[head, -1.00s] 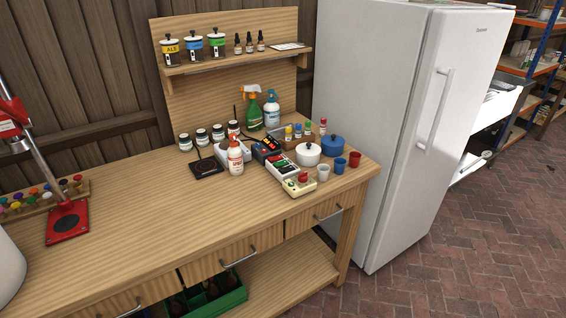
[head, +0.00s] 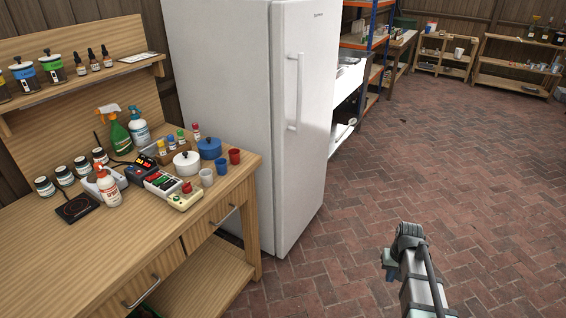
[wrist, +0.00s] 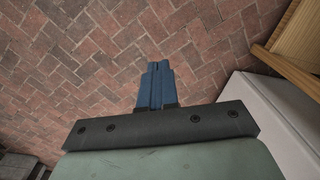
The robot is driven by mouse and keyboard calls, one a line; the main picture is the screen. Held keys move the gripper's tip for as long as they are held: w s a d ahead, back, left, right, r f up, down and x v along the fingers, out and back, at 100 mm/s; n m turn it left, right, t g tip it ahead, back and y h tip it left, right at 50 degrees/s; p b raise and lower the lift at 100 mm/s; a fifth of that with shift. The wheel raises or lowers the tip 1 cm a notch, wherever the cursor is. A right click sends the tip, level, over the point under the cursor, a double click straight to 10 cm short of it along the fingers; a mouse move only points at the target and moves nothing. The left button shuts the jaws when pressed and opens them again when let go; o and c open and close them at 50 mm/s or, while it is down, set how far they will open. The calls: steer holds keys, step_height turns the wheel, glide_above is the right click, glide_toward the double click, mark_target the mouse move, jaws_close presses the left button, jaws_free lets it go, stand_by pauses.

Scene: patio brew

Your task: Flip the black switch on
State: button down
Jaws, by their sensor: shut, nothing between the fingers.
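A small panel with red, green and dark switches (head: 161,183) lies on the wooden bench, between a black box with a lit display (head: 142,168) and a beige box with a red knob (head: 186,196). It is too small to tell which switch is the black one or how it is set. My gripper (wrist: 157,68) is shut and empty in the wrist view, its blue fingers together above the brick floor. In the head view my arm is at the lower right, well away from the bench.
The wooden bench (head: 40,248) also bears a white spray bottle (head: 108,187), a white pot (head: 187,163), a blue pot (head: 209,148) and small cups. A tall white fridge (head: 235,100) stands right of the bench. The brick floor (head: 345,220) in front is clear.

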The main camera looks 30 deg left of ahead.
steer(key=w+a+r+n, duration=0.15)
steer(key=a+r, duration=0.45)
steer(key=a, duration=0.7)
steer(key=a+r+n, duration=0.3)
steer(key=a+r, duration=0.2)
steer(key=a, duration=0.8)
steer(key=w+a+r+n, duration=0.15)
steer(key=a+r, duration=0.45)
steer(key=a, duration=0.7)
step_height(320, 180, up, 24)
steer(key=n+g, duration=0.1)
steer(key=n, duration=0.7)
glide_above(163, 186)
steer(key=w, duration=0.2)
steer(key=shift+f, duration=0.15)
steer(key=shift+f, duration=0.15)
steer(key=f, duration=0.4)
steer(key=s+f, duration=0.1)
steer(key=f, duration=0.8)
steer(key=shift+s+f, duration=0.35)
